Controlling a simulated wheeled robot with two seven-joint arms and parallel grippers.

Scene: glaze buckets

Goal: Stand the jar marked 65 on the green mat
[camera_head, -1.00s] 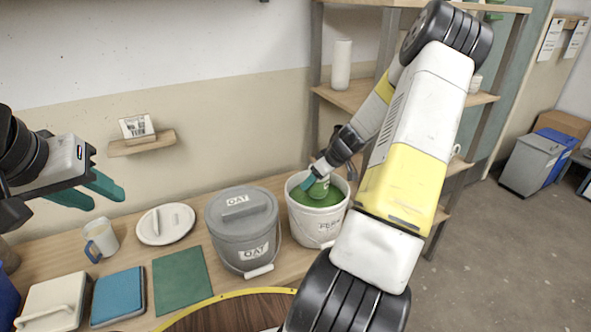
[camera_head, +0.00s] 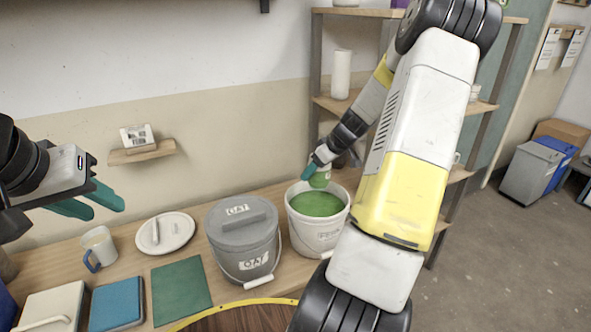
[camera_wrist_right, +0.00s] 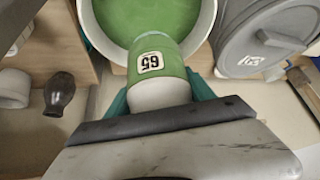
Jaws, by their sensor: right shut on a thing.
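The jar marked 65 (camera_wrist_right: 152,63) is shut between the teal fingers of my right gripper (camera_wrist_right: 160,97) in the right wrist view. Most of it is green, with a white band at the gripped end. In the head view the jar (camera_head: 320,179) is small, held by my right gripper (camera_head: 314,170) above the white bucket of green glaze (camera_head: 318,235). The green mat (camera_head: 181,290) lies flat and bare on the table, left of the grey bucket. My left gripper (camera_head: 95,204) is open and empty at the left, above the table.
A lidded grey bucket marked OAT (camera_head: 243,240) stands between the mat and the white bucket. A blue book-like block (camera_head: 117,300), a mug (camera_head: 98,248) and a white round lid (camera_head: 165,233) are around the mat. A shelf rack (camera_head: 317,90) stands behind.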

